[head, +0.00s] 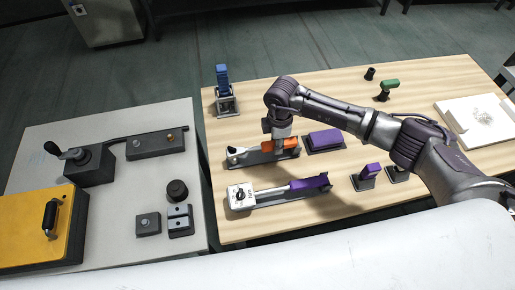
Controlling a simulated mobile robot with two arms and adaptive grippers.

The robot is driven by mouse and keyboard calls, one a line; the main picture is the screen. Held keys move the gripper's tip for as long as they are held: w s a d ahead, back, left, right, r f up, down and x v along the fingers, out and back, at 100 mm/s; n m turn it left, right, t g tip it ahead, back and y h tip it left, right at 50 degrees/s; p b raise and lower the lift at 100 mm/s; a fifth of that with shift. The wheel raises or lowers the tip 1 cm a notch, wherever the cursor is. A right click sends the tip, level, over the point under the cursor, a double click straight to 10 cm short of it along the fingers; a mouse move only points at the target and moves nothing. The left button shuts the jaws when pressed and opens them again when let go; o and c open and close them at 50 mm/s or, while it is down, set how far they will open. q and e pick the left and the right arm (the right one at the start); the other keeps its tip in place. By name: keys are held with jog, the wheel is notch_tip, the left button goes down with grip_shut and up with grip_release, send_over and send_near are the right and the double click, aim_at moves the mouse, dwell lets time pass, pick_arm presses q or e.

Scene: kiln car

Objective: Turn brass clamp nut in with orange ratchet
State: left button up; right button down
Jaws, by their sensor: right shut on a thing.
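The orange ratchet (290,146) lies in a dark holder (265,158) on the wooden table. My right gripper (280,138) comes down on its orange handle from above and is shut on it; the fingertips are partly hidden by the gripper itself. A small brass-coloured spot, perhaps the brass clamp nut (170,137), shows on top of a dark block (155,144) on the grey table at left. It is well apart from the ratchet and too small to make out clearly. My left gripper is not in view.
A purple-handled tool (308,184) lies in a holder in front, and a purple block (324,140) sits right of the ratchet. A blue item (222,80) stands behind. A black lever (74,154) rises beside the dark block.

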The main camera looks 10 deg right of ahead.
jog(key=shift+r+p, duration=0.3)
jog(key=shift+r, duration=0.1)
jog(key=shift+r+p, duration=2.35)
jog(key=shift+r, duration=0.6)
jog(key=c, duration=1.6)
grip_release()
grip_shut()
